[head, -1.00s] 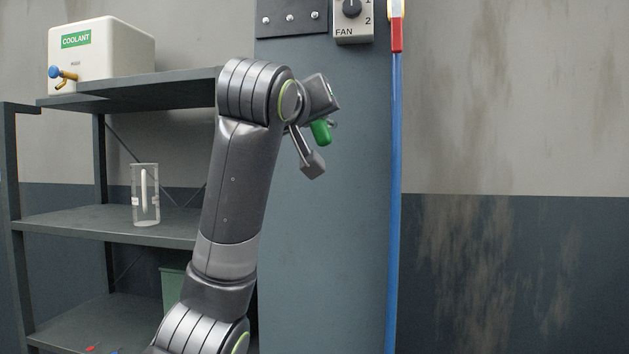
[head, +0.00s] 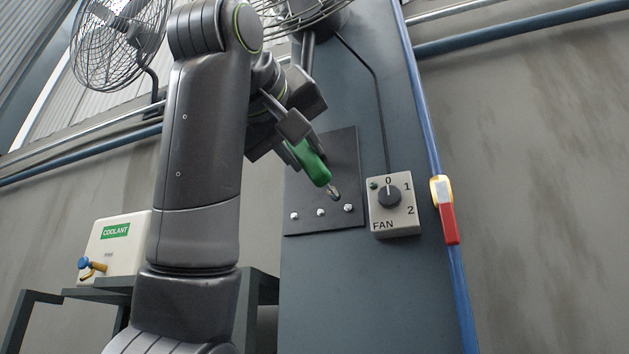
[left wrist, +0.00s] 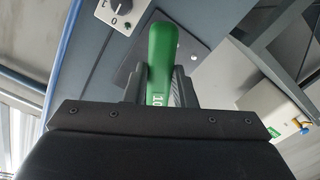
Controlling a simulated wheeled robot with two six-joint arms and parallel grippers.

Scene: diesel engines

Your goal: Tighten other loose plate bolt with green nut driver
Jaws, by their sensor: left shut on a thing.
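The green nut driver (head: 311,162) is in my left gripper (head: 299,136), its metal tip pointing down and right. The left wrist view shows its green handle (left wrist: 161,58), marked "10", between the fingers. The dark plate (head: 341,150) is on the blue-grey column, with bolt heads along its lower edge: left (head: 294,215), middle (head: 320,212) and right (head: 348,208). The driver tip appears just above and left of the right bolt; I cannot tell whether it touches the plate. Which bolt is loose is not clear. The gripper covers the plate's upper left. My right gripper is not in view.
A fan switch box (head: 394,205) sits right of the plate. A blue pipe (head: 428,130) with a red-handled valve (head: 449,225) runs down the column's right edge. Wire fans (head: 118,40) are above. A coolant tank (head: 112,247) stands on the shelf at left.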

